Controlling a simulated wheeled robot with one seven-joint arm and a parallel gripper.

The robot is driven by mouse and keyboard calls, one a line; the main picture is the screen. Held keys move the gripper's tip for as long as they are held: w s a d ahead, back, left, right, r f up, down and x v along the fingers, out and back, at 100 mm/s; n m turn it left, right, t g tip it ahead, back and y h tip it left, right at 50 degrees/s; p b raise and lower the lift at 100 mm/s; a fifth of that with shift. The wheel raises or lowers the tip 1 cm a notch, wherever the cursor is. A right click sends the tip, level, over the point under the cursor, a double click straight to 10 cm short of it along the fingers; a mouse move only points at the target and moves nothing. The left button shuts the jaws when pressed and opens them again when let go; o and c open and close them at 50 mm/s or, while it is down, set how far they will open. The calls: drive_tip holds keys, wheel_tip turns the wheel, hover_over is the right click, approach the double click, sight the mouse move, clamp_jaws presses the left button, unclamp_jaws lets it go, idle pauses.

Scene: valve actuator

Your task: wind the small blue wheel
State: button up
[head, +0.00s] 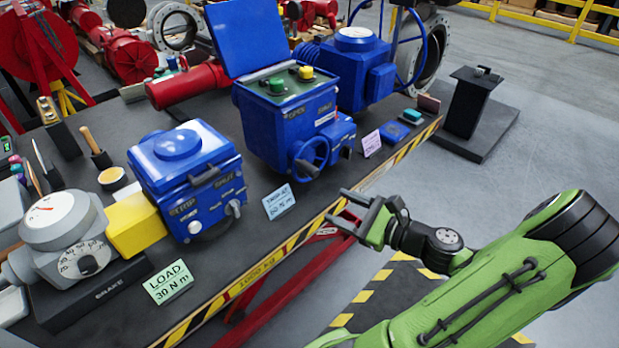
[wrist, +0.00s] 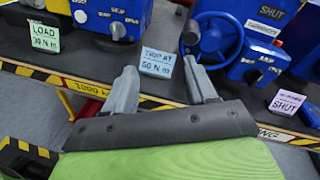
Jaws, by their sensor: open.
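The small blue wheel (head: 310,157) is a spoked handwheel on the front of the blue actuator box (head: 280,125), above the bench's front edge. In the wrist view the wheel (wrist: 213,38) stands upright at the upper middle right, beyond my right fingertip. My gripper (head: 357,204) is in front of the bench edge, to the right of and lower than the wheel in the head view. In the wrist view my gripper (wrist: 160,80) shows its two grey fingers spread wide with nothing between them. It is apart from the wheel.
A "TRIP AT" card (head: 279,202) stands left of the wheel, and a pink card (head: 371,143) stands to its right. A second blue unit (head: 188,175) and a "LOAD 30 N m" card (head: 170,282) are further left. The striped bench edge (head: 263,267) lies between gripper and wheel.

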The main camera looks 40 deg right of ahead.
sight(317, 175)
drive_tip(key=w+d+m+b, duration=0.1)
drive_tip(key=w, duration=0.3)
drive_tip(key=w+m+t+h+b, duration=0.1)
drive_tip(key=w, duration=0.4)
drive_tip(key=w+d+m+h+b, duration=0.1)
drive_tip(key=w, duration=0.3)
drive_tip(key=shift+w+d+r+t, duration=0.3)
drive_tip(key=shift+c, duration=0.4)
clamp_jaws()
